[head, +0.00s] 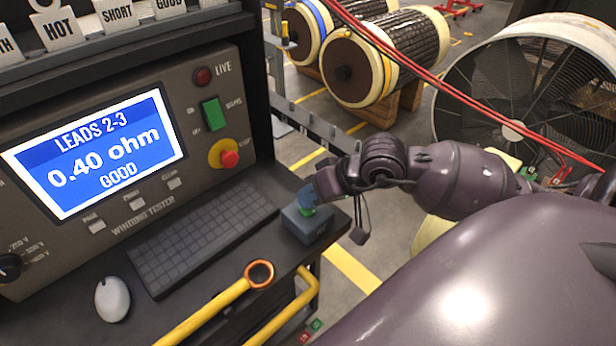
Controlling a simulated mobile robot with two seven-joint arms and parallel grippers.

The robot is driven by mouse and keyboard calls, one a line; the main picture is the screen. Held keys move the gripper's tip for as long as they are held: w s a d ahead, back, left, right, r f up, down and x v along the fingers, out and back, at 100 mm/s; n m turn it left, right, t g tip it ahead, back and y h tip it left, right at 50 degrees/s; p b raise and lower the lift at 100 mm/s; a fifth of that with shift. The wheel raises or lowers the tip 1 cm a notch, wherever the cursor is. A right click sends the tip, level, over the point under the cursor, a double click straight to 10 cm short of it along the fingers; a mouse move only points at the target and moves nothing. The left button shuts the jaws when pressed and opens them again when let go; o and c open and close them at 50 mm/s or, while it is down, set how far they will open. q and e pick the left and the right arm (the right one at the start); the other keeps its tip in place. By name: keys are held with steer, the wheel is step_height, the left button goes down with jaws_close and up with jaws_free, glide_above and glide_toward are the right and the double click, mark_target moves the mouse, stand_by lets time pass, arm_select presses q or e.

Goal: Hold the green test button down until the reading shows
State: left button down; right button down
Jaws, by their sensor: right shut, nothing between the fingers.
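The green test button (306,211) sits on top of a small grey box (304,227) at the right end of the desk. My right gripper (308,196) is shut and empty, with its fingertips down on or just over the button and covering most of it. I cannot tell how far the button is pressed in. The winding tester's screen (93,154) is lit blue and reads "LEADS 2-3", "0.40 ohm", "GOOD". My left gripper is not in view.
A keyboard (203,233) and a white mouse (112,299) lie left of the button box. Yellow handles (215,312) stand at the desk's front. The tester has a red knob (229,158) and a green switch (211,114).

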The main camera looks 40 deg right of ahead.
steer(key=shift+r, duration=0.1)
stand_by(0.6)
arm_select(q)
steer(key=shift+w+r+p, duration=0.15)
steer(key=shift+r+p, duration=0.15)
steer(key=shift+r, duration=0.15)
arm_select(e)
steer(key=shift+r, duration=0.7)
